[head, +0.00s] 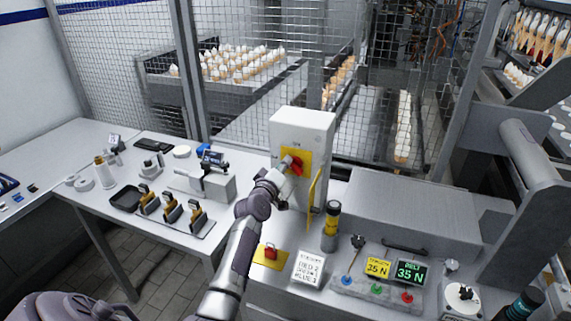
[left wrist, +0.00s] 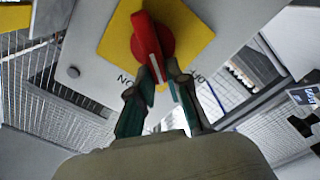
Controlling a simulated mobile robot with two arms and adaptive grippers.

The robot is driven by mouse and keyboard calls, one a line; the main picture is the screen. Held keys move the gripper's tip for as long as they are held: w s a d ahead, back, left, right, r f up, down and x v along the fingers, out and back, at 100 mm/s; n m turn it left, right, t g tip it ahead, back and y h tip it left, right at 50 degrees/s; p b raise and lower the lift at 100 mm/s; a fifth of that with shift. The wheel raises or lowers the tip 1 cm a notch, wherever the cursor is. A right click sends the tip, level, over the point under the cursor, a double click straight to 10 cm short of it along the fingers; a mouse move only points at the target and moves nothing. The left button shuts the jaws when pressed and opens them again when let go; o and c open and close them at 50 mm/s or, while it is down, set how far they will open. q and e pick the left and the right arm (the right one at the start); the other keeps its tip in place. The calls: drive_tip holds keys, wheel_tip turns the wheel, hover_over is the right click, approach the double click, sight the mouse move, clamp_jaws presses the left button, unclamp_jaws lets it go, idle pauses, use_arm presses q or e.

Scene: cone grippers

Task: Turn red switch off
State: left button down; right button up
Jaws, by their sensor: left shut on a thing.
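The red switch (head: 297,165) is a rotary knob on a yellow plate (head: 291,156) on the front of an upright pale grey box (head: 303,122). In the left wrist view the red switch (left wrist: 148,35) has a white line along its handle. The letters ON and part of OFF show upside down beside the yellow plate (left wrist: 190,28). My left gripper (left wrist: 160,80) is shut on the handle's end, one finger on each side. In the head view the left gripper (head: 285,167) is at the box's front, partly covering the plate. My right gripper is not in view.
A yellow bar (head: 314,190) stands just right of the switch. Wire mesh fencing (head: 240,60) stands behind.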

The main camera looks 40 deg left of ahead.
use_arm(q)
drive_tip(key=shift+a+f+n, duration=0.1)
drive_tip(key=shift+f+n, duration=0.15)
drive_tip(key=shift+n, duration=0.95)
drive_tip(key=shift+a+f+n, duration=0.1)
drive_tip(key=shift+f+n, duration=0.2)
drive_tip(key=shift+n, duration=0.9)
drive_tip(key=shift+a+f+n, duration=0.1)
drive_tip(key=shift+f+n, duration=0.15)
drive_tip(key=shift+n, duration=0.95)
drive_tip(key=c, duration=1.1)
unclamp_jaws()
drive_tip(key=shift+s, duration=0.1)
drive_tip(key=v, duration=1.2)
drive_tip(key=shift+f, duration=0.1)
